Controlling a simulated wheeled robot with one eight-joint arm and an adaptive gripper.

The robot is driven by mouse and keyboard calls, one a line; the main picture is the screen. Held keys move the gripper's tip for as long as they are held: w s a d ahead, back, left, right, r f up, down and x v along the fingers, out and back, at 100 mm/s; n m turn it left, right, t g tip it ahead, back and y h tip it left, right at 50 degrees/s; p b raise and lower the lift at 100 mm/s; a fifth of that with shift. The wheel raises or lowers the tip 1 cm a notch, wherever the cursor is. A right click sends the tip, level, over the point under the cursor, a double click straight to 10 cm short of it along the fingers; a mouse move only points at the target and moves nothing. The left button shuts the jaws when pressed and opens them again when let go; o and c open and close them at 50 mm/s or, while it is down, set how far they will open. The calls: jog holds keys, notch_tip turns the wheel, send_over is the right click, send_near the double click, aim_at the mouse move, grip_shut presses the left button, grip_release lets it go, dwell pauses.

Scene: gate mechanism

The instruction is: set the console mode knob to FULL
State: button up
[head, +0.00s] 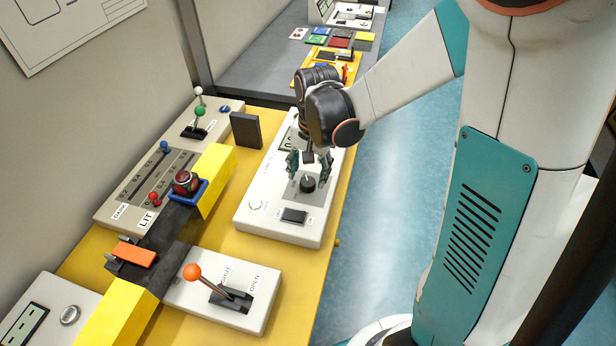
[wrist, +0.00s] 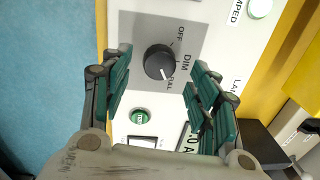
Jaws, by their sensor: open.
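The mode knob (wrist: 158,62) is a round black knob on a grey plate, with OFF, DIM and FULL printed around its side. Its white pointer mark is turned toward the FULL label in the wrist view. In the head view the knob (head: 308,184) sits on the white console (head: 270,205). My gripper (head: 307,164) is just above the knob, pointing down. In the wrist view my gripper (wrist: 162,58) is open, with one green finger on each side of the knob and visible gaps between. Nothing is held.
A black rocker switch (head: 293,216) is on the console near the knob. A lever box (head: 222,290) with an orange-tipped lever stands nearer on the yellow bench. A slider panel (head: 150,185), a red button (head: 186,182) and a dark upright block (head: 246,130) are to the left.

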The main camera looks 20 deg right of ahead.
aim_at(310, 184)
notch_tip(310, 184, up, 9)
jog(key=shift+s+d+f, duration=0.2)
dwell(1.2)
